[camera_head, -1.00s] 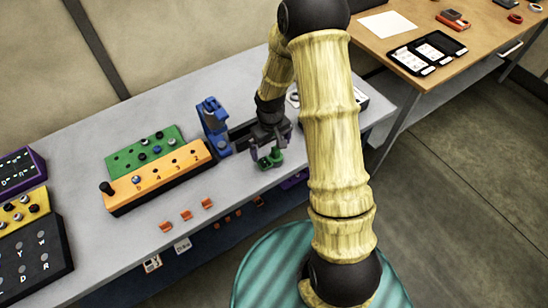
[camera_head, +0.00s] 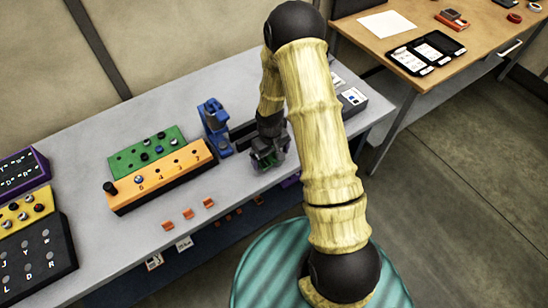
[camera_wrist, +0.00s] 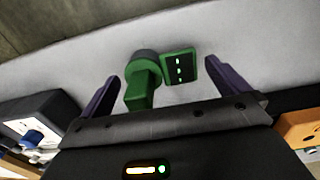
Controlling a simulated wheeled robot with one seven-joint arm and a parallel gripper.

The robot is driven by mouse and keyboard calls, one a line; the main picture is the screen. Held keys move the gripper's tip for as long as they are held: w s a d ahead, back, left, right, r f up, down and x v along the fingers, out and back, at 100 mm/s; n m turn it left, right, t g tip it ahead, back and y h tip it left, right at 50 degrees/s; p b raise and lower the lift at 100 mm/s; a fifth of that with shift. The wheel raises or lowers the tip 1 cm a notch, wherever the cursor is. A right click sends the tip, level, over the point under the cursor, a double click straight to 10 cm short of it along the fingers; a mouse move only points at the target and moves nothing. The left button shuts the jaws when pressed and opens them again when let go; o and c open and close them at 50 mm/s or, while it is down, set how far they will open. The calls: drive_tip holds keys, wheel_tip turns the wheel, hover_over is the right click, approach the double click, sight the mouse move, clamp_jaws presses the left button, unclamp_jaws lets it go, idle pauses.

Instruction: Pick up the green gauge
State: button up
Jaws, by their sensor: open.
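The green gauge (camera_wrist: 145,80) is on the grey bench, between the two fingers of my gripper in the wrist view. It has a round dark green top, a block-like stem and a small plate with lit marks (camera_wrist: 180,66). My gripper (camera_wrist: 170,85) is open, with a purple finger on each side and a visible space between each finger and the gauge. In the head view my gripper (camera_head: 267,158) is low over the bench and hides most of the gauge.
A blue device (camera_head: 215,128) stands left of my gripper. Farther left are an orange panel (camera_head: 160,178) and a green panel (camera_head: 146,150) with knobs. A grey box (camera_head: 352,101) lies on the bench to the right.

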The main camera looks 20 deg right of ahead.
sight(271, 159)
idle(0.3)
drive_tip(key=c, duration=1.3)
wheel_tip(271, 159, up, 10)
drive_tip(key=b, duration=0.2)
